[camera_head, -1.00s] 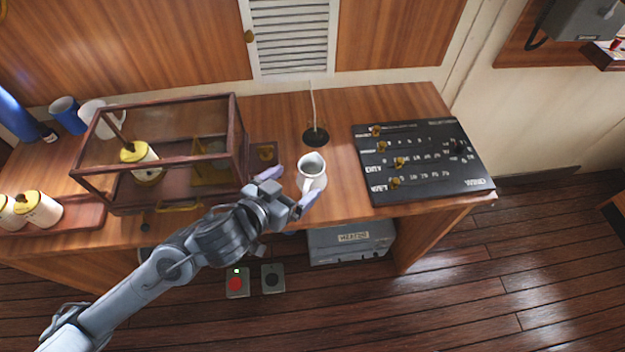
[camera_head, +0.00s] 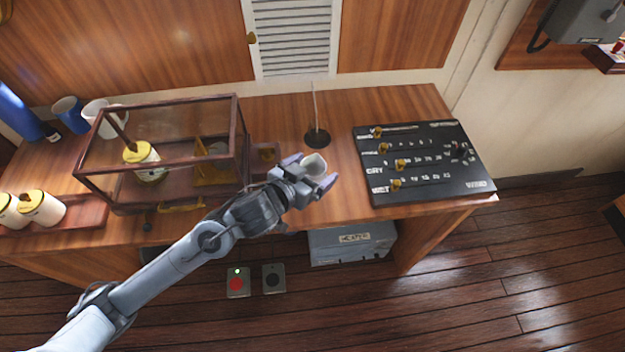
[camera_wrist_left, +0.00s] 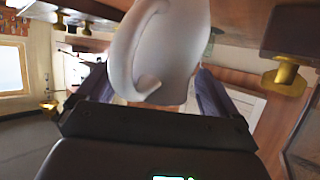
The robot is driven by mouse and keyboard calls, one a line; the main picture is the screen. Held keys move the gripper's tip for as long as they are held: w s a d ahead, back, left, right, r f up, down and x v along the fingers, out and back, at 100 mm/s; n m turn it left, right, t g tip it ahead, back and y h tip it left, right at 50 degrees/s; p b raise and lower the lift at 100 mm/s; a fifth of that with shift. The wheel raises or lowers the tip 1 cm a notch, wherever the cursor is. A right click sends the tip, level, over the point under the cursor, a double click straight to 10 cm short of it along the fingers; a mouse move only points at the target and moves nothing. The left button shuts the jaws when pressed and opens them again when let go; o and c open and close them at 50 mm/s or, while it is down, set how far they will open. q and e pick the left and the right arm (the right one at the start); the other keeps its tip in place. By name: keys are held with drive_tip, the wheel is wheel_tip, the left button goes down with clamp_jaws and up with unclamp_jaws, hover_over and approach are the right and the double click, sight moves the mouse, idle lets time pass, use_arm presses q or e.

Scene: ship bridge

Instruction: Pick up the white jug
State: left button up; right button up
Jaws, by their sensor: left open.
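The white jug (camera_head: 315,163) stands on the wooden counter, between the glass case and the black board. My left gripper (camera_head: 314,172) is open, with its fingers on either side of the jug, and it hides most of the jug in the head view. In the left wrist view the jug (camera_wrist_left: 185,50) fills the space between the two purple-grey fingers (camera_wrist_left: 160,95), with its handle toward the camera. I cannot tell whether the fingers touch it. My right gripper is not in view.
A glass case (camera_head: 160,155) with yellow-lidded jars stands left of the gripper. A black board (camera_head: 425,160) with brass knobs lies to the right. A thin rod on a black base (camera_head: 317,137) stands just behind the jug. A grey box (camera_head: 352,243) sits under the counter.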

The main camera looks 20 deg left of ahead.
use_arm(q)
drive_tip(key=shift+c, duration=0.2)
drive_tip(key=c, duration=1.2)
drive_tip(key=shift+r, duration=0.25)
drive_tip(key=shift+c, duration=0.2)
drive_tip(key=shift+r, duration=0.15)
drive_tip(key=shift+r+p, duration=0.5)
drive_tip(key=shift+r, duration=1.35)
drive_tip(key=s+d+r+b, duration=0.2)
drive_tip(key=s+d+r, duration=0.4)
drive_tip(key=s+d, duration=0.1)
drive_tip(key=shift+s+d+r+b, duration=0.25)
drive_tip(key=shift+s+b, duration=0.1)
drive_tip(key=shift+s, duration=0.55)
